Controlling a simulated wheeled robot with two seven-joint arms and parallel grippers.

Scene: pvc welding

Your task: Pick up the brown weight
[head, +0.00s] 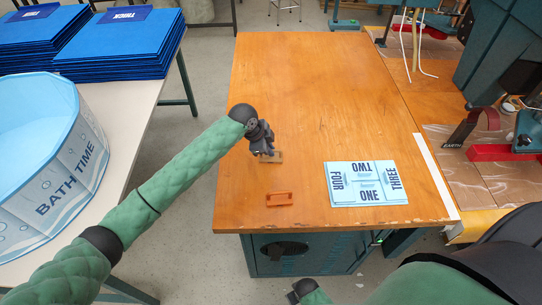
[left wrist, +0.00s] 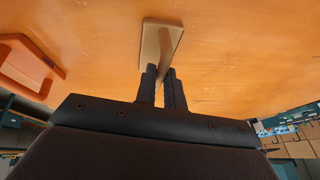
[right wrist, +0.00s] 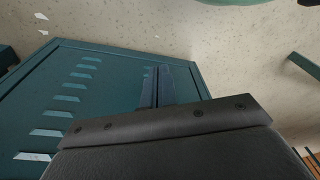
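The brown weight (head: 272,158) is on the wooden table (head: 330,95), just under my left gripper (head: 264,147). In the left wrist view the weight (left wrist: 160,38) shows as a tan plate with a darker narrow part reaching down to my left fingertips (left wrist: 160,74). These fingers stand slightly apart, with the narrow part at the gap between them. I cannot tell if they press on it. My right gripper (right wrist: 159,70) has its fingers together and empty, low in front of the table's teal cabinet (right wrist: 85,95).
An orange bracket-shaped piece (head: 279,199) lies in front of the weight. A blue sheet with numbered areas (head: 364,184) lies to the right. A BATH TIME tub (head: 55,190) and blue stacks (head: 120,42) are on the left table. The back of the wooden table is clear.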

